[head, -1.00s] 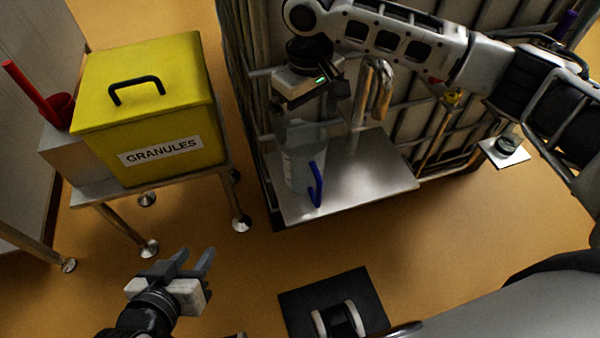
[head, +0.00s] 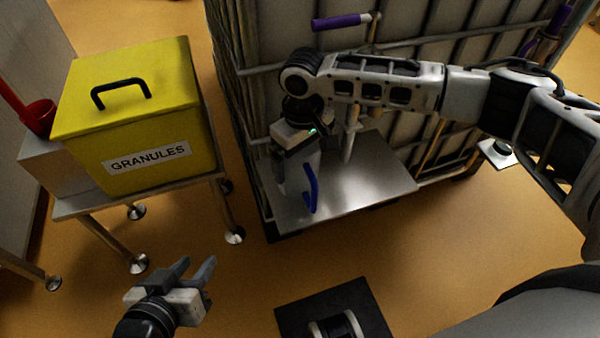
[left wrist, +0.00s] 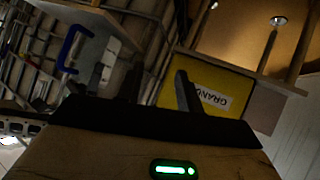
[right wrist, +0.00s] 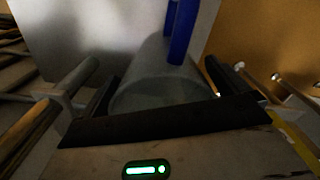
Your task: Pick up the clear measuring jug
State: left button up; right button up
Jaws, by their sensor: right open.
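The clear measuring jug (head: 298,184) stands on a metal shelf (head: 365,185). Its blue handle (head: 312,187) faces right, and its see-through body is partly covered by my right gripper (head: 280,165). The right gripper is open over the jug. In the right wrist view the jug (right wrist: 160,75) is between the spread fingers (right wrist: 158,92), with the handle at the top; I cannot tell whether they touch it. My left gripper (head: 190,272) is open and empty, low in front of the yellow bin. The blue handle also shows in the left wrist view (left wrist: 72,46).
A yellow lidded bin (head: 140,120) labelled GRANULES stands on a metal stand at left, beside a red scoop (head: 38,116). Behind the shelf is a large caged tank (head: 290,50) with a tap and purple-handled lever (head: 340,21). The floor (head: 400,255) in front is open.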

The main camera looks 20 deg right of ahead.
pick_arm(q)
jog(key=shift+s, duration=0.15)
pick_arm(e)
jog(key=c, duration=0.9)
pick_arm(q)
jog(key=shift+s+f, duration=0.1)
jog(key=shift+s, duration=0.05)
pick_arm(e)
jog(key=shift+r, duration=0.2)
